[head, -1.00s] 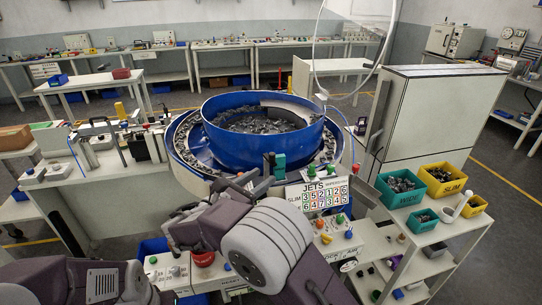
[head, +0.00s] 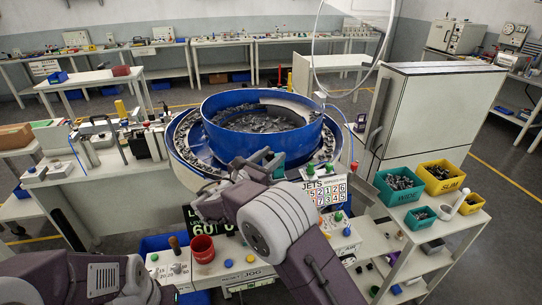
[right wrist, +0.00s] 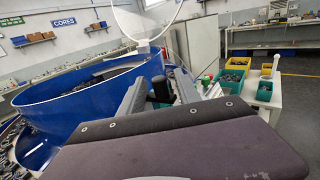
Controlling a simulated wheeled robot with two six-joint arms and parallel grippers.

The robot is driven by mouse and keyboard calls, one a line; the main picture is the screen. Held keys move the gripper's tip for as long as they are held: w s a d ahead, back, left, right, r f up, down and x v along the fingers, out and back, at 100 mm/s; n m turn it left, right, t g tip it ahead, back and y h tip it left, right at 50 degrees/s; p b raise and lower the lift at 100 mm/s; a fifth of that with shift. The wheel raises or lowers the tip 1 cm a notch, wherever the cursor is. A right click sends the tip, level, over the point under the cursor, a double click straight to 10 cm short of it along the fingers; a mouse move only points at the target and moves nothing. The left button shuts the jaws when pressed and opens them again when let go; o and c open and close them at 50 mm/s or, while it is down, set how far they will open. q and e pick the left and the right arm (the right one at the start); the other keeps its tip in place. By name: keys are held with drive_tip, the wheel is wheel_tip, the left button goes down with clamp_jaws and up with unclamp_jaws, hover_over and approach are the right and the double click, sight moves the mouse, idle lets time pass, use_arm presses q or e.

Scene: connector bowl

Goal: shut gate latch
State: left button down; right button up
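The gate latch is not clearly identifiable; a small teal block (head: 278,172) stands at the front rim of the blue bowl (head: 230,160), partly covered by my gripper. My right gripper (head: 264,158) is at that rim, right beside the block.
A number sign (head: 325,190) stands right of my right gripper, above a control panel with knobs. Teal bin (head: 398,187) and yellow bins (head: 441,179) stand on the right-hand bench. A tall white cabinet (head: 430,115) is behind them.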

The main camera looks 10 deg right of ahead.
clamp_jaws()
drive_tip(key=shift+d+n+t+y+b, duration=0.2)
drive_tip(key=shift+n+t+y+b, duration=0.2)
drive_tip(key=shift+t+y+b, duration=0.25)
drive_tip(key=shift+w+d+n+t+y+b, duration=0.5)
drive_tip(key=shift+n+y+b, duration=1.9)
drive_tip(key=shift+y+b, duration=1.85)
drive_tip(key=shift+w+d+n+t+y+b, duration=0.55)
drive_tip(key=shift+n+y+b, duration=2)
drive_tip(key=shift+b, duration=3.15)
drive_tip(key=shift+w+d+n+t+y+b, duration=0.2)
drive_tip(key=shift+w+n+y+b, duration=0.6)
drive_tip(key=shift+n+y+b, duration=2.5)
drive_tip(key=m+y+b, duration=0.1)
drive_tip(key=m+b, duration=0.1)
drive_tip(key=b, duration=0.1)
